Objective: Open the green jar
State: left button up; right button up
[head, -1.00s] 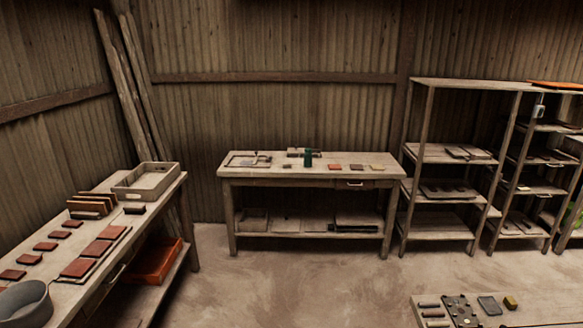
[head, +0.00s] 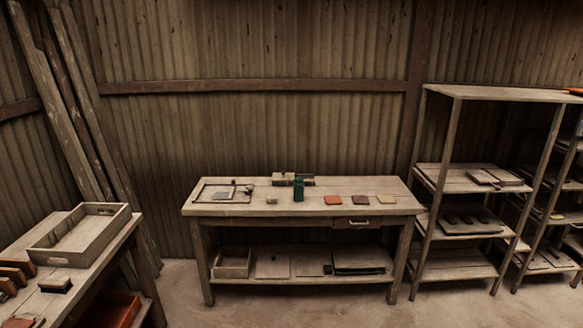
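A dark green upright jar (head: 298,189) stands on the wooden workbench (head: 245,209) against the back wall, a little right of the bench's middle. Its top is too small to tell the lid from the body. Neither of my grippers shows in the head view.
Beside the jar lie a red tile (head: 333,200), a brown tile (head: 360,200) and a yellowish tile (head: 386,199). A flat frame (head: 200,193) lies at the bench's left. A table with a wooden tray (head: 85,233) is at left, shelves (head: 470,185) at right. Floor shows before the bench.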

aim_at(298, 188)
jog(key=i+u, duration=0.15)
jog(key=i, duration=1.5)
